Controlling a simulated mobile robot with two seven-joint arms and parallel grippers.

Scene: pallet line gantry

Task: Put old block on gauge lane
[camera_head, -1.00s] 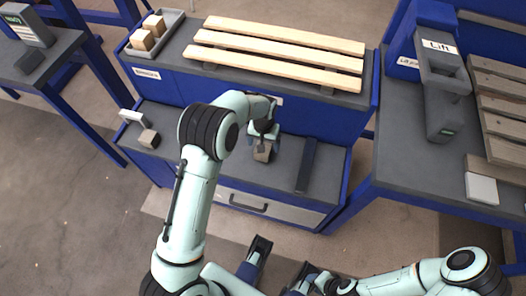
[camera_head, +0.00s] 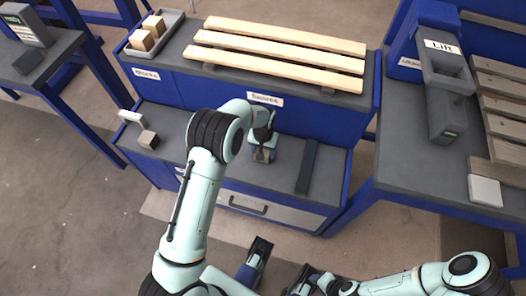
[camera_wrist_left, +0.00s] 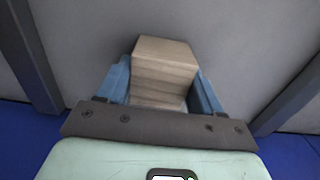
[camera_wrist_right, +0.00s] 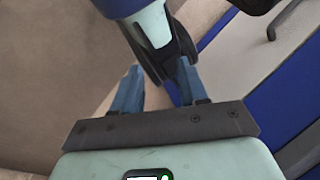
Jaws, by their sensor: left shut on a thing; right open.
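My left gripper (camera_head: 263,146) is shut on a weathered brown wooden block (camera_wrist_left: 162,72), over the grey lower shelf. In the left wrist view the block sits between the two blue fingers with its far end toward the grey surface. In the head view the block (camera_head: 262,155) is small and partly covered by the gripper. I cannot tell whether it touches the shelf. A dark rail (camera_head: 307,166) lies to its right; the left wrist view shows a dark rail on each side. My right gripper (camera_wrist_right: 158,85) is open and empty, low at the front.
A pallet with pale slats (camera_head: 280,48) lies on the upper bench. A tray (camera_head: 176,22) with pale blocks is at its left. A small grey-brown block (camera_head: 148,139) sits at the shelf's left end. A lift device (camera_head: 440,90) and a grey pallet (camera_head: 505,115) are on the right table.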

